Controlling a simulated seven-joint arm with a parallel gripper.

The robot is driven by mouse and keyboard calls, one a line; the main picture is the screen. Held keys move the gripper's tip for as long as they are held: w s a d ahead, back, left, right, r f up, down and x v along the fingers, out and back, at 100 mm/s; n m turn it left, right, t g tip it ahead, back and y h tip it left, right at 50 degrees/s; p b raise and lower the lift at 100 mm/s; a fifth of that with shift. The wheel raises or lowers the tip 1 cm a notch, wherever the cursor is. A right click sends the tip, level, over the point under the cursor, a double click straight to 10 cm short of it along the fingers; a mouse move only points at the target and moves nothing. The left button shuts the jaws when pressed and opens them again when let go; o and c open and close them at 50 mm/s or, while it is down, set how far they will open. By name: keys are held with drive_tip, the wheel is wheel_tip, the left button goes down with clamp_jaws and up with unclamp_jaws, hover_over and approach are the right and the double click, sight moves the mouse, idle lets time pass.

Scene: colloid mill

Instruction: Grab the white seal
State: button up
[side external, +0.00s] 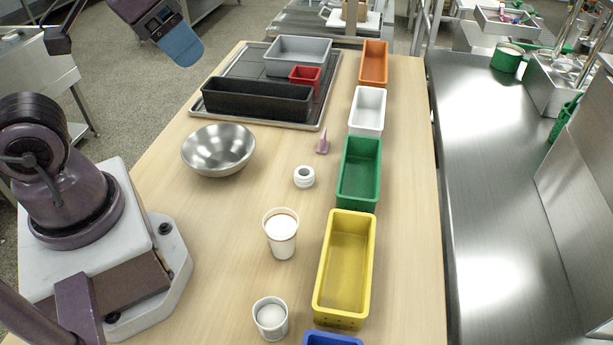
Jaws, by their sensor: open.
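A small white ring with a dark central hole, which looks like the white seal (304,177), rests on the wooden table near its middle. It stands alone, a little left of the green bin and below a small pinkish upright piece (322,143). A part of my arm with a blue-grey end shows at the top left, well away from the seal. No fingertips of my gripper can be made out in this view. Nothing touches the seal or hides it.
A steel bowl (218,150) stands left of the seal. White cups (281,240) (270,318) stand nearer the front. Orange (373,64), white (367,110), green (345,190) and yellow (327,270) bins line the right. A tray (322,110) holds more bins behind.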

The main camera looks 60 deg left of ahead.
drive_tip(key=shift+o, duration=1.4)
